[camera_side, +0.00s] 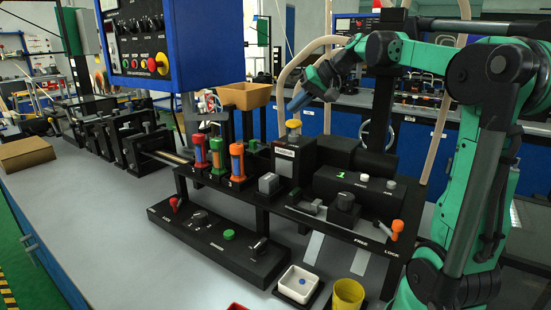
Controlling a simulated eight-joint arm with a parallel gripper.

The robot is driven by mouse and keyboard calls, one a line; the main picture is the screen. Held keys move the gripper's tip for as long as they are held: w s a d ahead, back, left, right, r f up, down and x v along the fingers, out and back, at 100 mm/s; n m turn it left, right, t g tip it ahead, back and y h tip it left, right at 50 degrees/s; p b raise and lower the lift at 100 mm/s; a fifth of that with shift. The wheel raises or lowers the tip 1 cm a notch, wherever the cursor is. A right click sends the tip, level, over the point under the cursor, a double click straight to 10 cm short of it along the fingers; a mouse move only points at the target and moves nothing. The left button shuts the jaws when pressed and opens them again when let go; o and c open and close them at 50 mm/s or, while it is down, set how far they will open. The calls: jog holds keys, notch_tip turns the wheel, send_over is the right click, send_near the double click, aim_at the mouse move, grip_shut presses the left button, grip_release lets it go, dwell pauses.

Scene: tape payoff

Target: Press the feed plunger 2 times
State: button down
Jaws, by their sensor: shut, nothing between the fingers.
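A yellow-capped plunger (293,125) stands upright on a black block left of the middle of the bench fixture; I take it for the feed plunger, though I cannot read a label naming it. My gripper (291,109) is shut and empty. Its grey-blue tip hangs just above the yellow cap, tilted down to the left; a small gap seems to show between them, but I cannot tell the exact distance.
A black raised fixture (330,222) carries red, green and orange cylinders (216,157), knobs and an orange-tipped lever (397,228). A white dish (298,284) and a yellow cup (348,296) stand in front. A blue control box (190,45) hangs at upper left.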

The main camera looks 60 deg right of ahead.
aim_at(297, 121)
jog(key=shift+r, duration=2.5)
jog(key=shift+r, duration=0.1)
dwell(0.6)
notch_tip(297, 121, up, 4)
jog(key=shift+f, duration=0.2)
jog(key=shift+f, duration=4.45)
jog(key=shift+f, duration=0.1)
jog(key=shift+f, duration=0.3)
